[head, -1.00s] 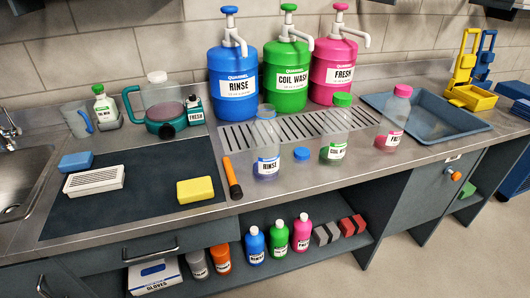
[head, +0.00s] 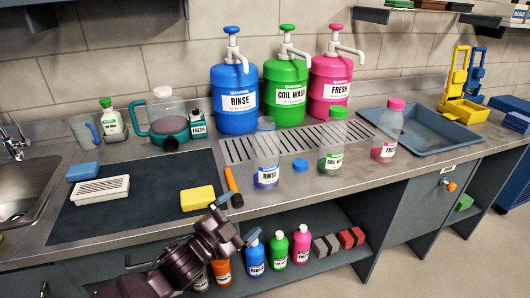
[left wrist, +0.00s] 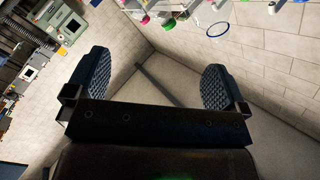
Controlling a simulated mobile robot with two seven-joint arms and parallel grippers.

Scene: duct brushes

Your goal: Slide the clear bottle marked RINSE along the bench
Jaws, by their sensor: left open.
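The clear bottle marked RINSE (head: 266,152) stands upright on the steel bench near its front edge, in front of the slotted drain grate. Its label is white with blue, its lower part looks blue, and no cap shows on it. A blue cap (head: 300,166) lies on the bench just right of it. My left gripper (head: 238,220) is in front of the bench edge, left of and nearer than the bottle, not touching it. In the left wrist view its two padded fingers (left wrist: 155,86) are wide apart with nothing between them. My right gripper is not in view.
Clear bottles marked COIL WASH (head: 331,150) and FRESH (head: 388,135) stand to the right. An orange-handled tool (head: 233,182) and a yellow sponge (head: 198,198) lie left of the bottle. Large pump jugs (head: 234,100) stand behind the grate (head: 240,150). A shelf below holds small bottles (head: 256,258).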

